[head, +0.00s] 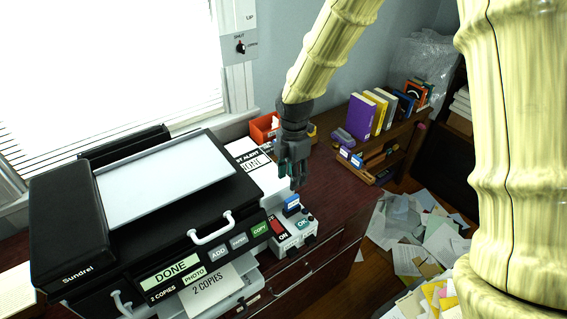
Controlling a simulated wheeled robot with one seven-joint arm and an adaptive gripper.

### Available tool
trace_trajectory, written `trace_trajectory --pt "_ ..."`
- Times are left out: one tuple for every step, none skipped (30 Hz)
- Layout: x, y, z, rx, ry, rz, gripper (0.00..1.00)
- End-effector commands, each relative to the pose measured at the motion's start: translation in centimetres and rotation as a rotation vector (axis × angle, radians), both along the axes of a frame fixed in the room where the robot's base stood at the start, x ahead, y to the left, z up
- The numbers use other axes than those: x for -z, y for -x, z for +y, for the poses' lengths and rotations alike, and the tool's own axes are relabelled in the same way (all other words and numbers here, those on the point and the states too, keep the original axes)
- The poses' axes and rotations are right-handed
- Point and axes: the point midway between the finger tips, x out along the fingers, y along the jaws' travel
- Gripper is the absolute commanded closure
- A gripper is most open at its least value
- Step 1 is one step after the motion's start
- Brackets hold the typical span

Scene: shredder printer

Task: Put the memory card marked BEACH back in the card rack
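A small blue card with a pale lower edge (291,203) stands upright in the top of a small white device (292,234) with red and teal labels, beside the printer. Any marking on the card is too small to read, so I cannot tell whether it is BEACH. My gripper (291,178) points down above the card, apart from it in the picture, with nothing visible in it. Its finger gap is unclear. Small blue and purple pieces with white labels (350,157) sit at the shelf's left end; I cannot tell whether this is the card rack.
The black printer (65,225) with its lit display reading DONE fills the left. A wooden shelf with upright books (362,115) stands at the back right. An orange bin (263,128) is behind my gripper. Papers litter the floor (420,240). Desk right of the device is clear.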

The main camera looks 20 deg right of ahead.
Motion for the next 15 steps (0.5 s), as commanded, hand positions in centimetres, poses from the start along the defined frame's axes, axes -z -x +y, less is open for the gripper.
trace_trajectory --pt "0.0 0.3 0.2 -0.004 0.001 -0.003 0.61" --pt "0.1 0.5 0.4 -0.006 0.000 -0.004 0.61" --pt "0.4 0.7 0.6 -0.010 0.001 -0.005 0.61" --pt "0.6 0.8 0.7 -0.012 0.001 -0.006 0.61" --pt "0.9 0.9 0.9 -0.013 0.001 -0.007 0.61" --pt "1.4 0.9 1.0 -0.015 0.001 -0.006 0.61" --pt "1.7 0.8 1.1 -0.016 0.001 -0.006 0.61" --pt "2.2 0.7 1.2 -0.017 0.001 -0.005 0.61" --pt "2.8 0.4 1.2 -0.018 0.001 -0.003 0.61" --pt "3.3 0.1 1.3 -0.018 0.000 -0.001 0.61" --pt "3.8 -0.1 1.3 -0.019 0.000 0.002 0.61" --pt "4.5 -0.3 1.3 -0.019 0.000 0.004 0.61" --pt "4.9 -0.5 1.3 -0.019 0.001 0.006 0.61" --pt "5.4 -0.6 1.3 -0.019 0.000 0.007 0.61" --pt "6.0 -0.8 1.3 -0.019 -0.001 0.009 0.61"
